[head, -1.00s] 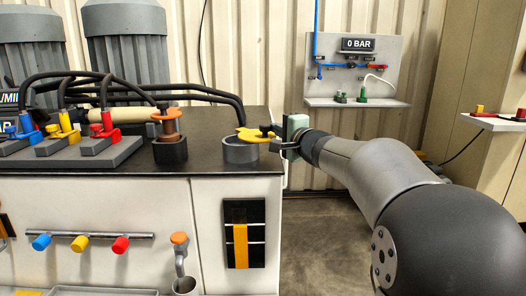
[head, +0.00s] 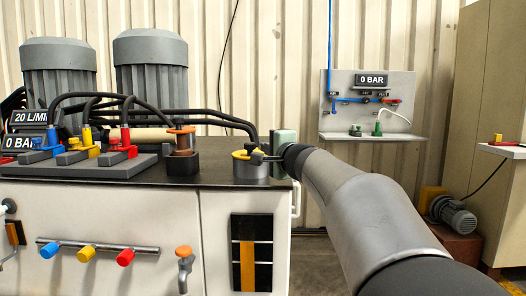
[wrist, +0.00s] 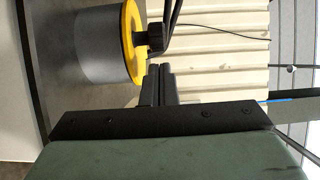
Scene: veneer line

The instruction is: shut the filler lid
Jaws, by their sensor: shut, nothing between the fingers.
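The filler is a short grey cylinder (head: 251,170) at the right end of the dark cabinet top. Its yellow lid (head: 241,154) with a black knob lies across its top. In the wrist view the lid (wrist: 131,20) appears flat against the end of the grey cylinder (wrist: 92,42), with the black knob (wrist: 150,37) standing out from it. My gripper (head: 262,158) is shut and empty, at the right side of the lid. In the wrist view its fingertips (wrist: 159,70) are just beside the knob; I cannot tell whether they touch.
An orange-topped cylinder (head: 182,155) stands left of the filler. Coloured hose connectors (head: 86,141) and black hoses (head: 190,112) lie behind and left. A gauge panel (head: 372,105) hangs on the back wall. There is open floor right of the cabinet.

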